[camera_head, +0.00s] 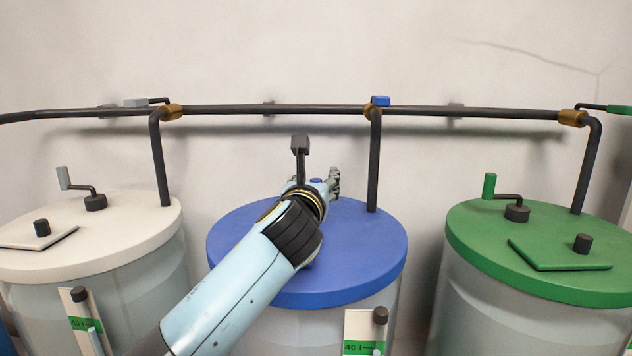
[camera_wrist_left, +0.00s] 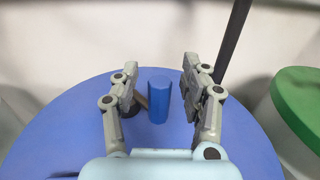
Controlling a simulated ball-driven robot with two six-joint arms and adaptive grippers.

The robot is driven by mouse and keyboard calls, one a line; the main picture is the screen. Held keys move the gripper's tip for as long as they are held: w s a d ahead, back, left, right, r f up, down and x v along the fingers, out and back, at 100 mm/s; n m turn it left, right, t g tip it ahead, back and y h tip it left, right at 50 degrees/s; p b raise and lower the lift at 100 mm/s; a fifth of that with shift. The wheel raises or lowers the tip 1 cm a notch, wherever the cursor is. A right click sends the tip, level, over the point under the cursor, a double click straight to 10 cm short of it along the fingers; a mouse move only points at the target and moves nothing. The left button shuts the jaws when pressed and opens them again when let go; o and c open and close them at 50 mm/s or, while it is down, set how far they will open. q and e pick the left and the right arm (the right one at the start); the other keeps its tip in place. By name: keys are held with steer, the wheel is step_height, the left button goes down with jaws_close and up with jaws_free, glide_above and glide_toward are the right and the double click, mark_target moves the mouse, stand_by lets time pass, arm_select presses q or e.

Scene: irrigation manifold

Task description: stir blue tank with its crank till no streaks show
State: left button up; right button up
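The blue tank's lid (camera_head: 355,245) is in the middle of the head view and fills much of the left wrist view (camera_wrist_left: 75,130). Its crank has an upright blue handle (camera_wrist_left: 159,98); the dark crank arm (camera_wrist_left: 141,99) is partly hidden by a finger. In the head view only a bit of blue handle (camera_head: 316,181) shows behind my wrist. My left gripper (camera_head: 320,180) is over the lid. In the wrist view its fingers (camera_wrist_left: 160,72) are spread on both sides of the handle, with gaps. The visible tank wall (camera_head: 300,322) looks pale; no streaks are visible. My right gripper is not in view.
A white-lidded tank (camera_head: 120,240) stands left and a green-lidded tank (camera_head: 480,232) right, each with its own crank. A dark pipe (camera_head: 270,109) runs along the wall behind; a vertical pipe (camera_head: 375,165) drops to the blue lid's back right.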

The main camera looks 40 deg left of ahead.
arm_select(q)
jaws_close()
